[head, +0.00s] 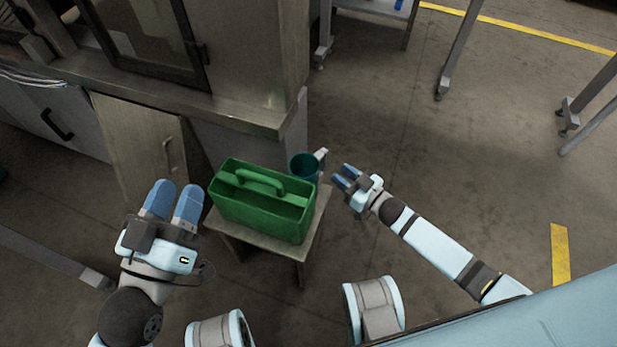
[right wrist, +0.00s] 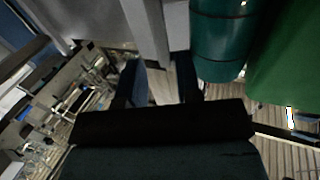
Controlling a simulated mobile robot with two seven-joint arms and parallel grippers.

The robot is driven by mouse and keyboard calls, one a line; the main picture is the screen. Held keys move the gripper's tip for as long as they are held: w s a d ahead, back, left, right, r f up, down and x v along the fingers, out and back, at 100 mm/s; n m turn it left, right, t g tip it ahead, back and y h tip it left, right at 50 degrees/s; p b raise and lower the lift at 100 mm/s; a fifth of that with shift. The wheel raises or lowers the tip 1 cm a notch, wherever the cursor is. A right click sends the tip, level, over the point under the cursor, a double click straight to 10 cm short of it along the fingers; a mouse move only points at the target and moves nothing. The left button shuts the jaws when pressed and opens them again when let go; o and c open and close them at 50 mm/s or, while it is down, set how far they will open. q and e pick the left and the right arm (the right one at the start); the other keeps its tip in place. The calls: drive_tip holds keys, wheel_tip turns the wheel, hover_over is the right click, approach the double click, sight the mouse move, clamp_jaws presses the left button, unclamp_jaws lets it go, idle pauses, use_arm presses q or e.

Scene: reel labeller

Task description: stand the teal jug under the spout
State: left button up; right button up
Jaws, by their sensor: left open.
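The teal jug (head: 303,167) stands upright on a small stool (head: 262,243), behind the right end of a green caddy, with its pale handle (head: 321,154) toward the upper right. In the right wrist view the jug (right wrist: 218,40) is at the top, beside the caddy. My right gripper (head: 343,177) is open and empty, just right of the jug and apart from it; its fingers (right wrist: 160,85) show apart in the right wrist view. My left gripper (head: 174,202) is open and empty, left of the caddy. I cannot make out the spout.
The green caddy (head: 262,212) with a top handle fills most of the stool. A metal machine cabinet (head: 245,60) with a ledge stands behind it. Open floor (head: 420,150) lies to the right, with table legs (head: 459,50) beyond.

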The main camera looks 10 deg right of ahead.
sight(326, 163)
drive_tip(key=shift+x, duration=1.2)
drive_tip(key=b+x, duration=0.2)
drive_tip(key=x, duration=0.2)
drive_tip(key=shift+w+a+b, duration=0.15)
drive_tip(key=shift+b, duration=0.15)
drive_tip(key=shift+w+a+r, duration=0.1)
drive_tip(key=shift+w+a, duration=0.05)
drive_tip(key=shift+w, duration=0.05)
use_arm(q)
drive_tip(key=shift+g, duration=0.9)
drive_tip(key=f, duration=0.4)
drive_tip(key=shift+w+f, duration=0.1)
drive_tip(key=shift+w, duration=0.1)
use_arm(e)
clamp_jaws()
